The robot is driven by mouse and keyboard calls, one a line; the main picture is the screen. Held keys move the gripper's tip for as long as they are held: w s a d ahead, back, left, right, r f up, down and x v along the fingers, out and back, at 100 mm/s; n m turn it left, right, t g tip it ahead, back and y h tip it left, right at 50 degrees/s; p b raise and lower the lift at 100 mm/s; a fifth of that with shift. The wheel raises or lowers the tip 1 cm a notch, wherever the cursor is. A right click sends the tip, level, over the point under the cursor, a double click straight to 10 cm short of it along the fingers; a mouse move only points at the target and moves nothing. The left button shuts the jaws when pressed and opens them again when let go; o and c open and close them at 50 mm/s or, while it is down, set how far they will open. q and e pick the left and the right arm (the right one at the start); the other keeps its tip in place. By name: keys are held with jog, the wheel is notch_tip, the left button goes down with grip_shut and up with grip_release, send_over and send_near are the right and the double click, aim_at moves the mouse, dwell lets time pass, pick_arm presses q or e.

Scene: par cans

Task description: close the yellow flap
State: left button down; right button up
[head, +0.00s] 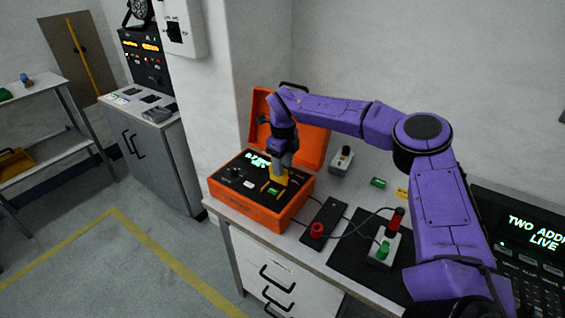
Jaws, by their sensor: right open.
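An orange case (252,212) stands on the workbench with its orange lid (312,140) raised at the back. Its black top panel carries knobs, a lit green display and a yellow flap (278,179) near the right side. A small green part shows just in front of the flap. My right gripper (279,172) points down at the yellow flap and partly covers it. Its jaws are open. I cannot tell whether the fingers touch the flap, or the flap's exact angle. My left gripper is out of view.
A grey box (341,161) stands behind. A lit console (530,245) is at far right.

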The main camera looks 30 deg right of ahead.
grip_shut()
